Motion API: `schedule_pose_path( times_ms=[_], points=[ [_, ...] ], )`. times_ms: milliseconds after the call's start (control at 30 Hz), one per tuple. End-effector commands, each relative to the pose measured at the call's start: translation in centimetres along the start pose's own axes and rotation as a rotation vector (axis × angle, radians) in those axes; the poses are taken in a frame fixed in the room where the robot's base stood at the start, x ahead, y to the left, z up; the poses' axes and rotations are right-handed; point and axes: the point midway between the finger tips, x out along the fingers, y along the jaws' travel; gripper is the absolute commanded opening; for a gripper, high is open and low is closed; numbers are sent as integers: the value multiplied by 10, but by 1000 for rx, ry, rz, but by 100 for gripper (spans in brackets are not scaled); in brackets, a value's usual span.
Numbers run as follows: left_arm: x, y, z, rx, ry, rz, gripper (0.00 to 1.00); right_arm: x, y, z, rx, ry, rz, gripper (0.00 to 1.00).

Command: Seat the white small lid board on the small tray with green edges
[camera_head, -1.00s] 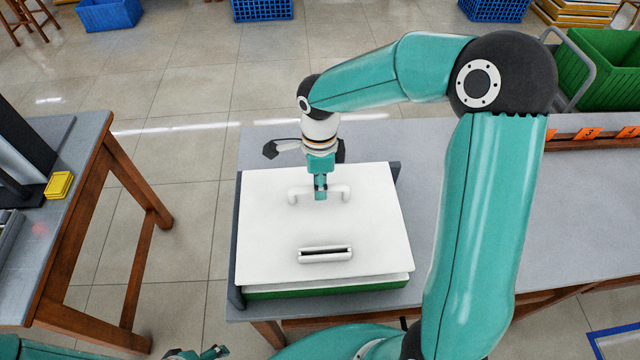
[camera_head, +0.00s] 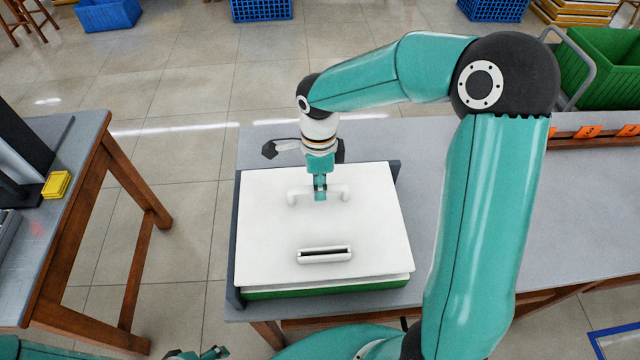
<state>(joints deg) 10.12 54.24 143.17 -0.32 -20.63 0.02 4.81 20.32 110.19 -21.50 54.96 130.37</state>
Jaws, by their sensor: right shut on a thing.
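The white small lid board (camera_head: 275,222) is a flat white panel with a raised handle near its far side and a slotted grip near its front side. It lies over the small tray with green edges (camera_head: 330,288), whose green front edge shows below the board. A thin gap or pale layer shows between them at the front, so I cannot tell if the board is fully down. My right gripper (camera_head: 320,194) points down and is shut on the board's far handle. My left gripper (camera_head: 212,353) shows only in part at the bottom edge, and its fingers are unclear.
Dark side pieces (camera_head: 237,250) flank the tray on the grey table (camera_head: 560,210). A second table (camera_head: 80,215) with a yellow block (camera_head: 57,185) stands at the left, across a floor gap.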

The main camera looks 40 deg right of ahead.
Motion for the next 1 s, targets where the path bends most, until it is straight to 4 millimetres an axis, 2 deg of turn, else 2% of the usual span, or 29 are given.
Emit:
schedule_pose_path(
  times_ms=[1000],
  points=[
    [21,-8,0,0,0,0,70,25,-2,-1,2,0,0,0]
  ],
)
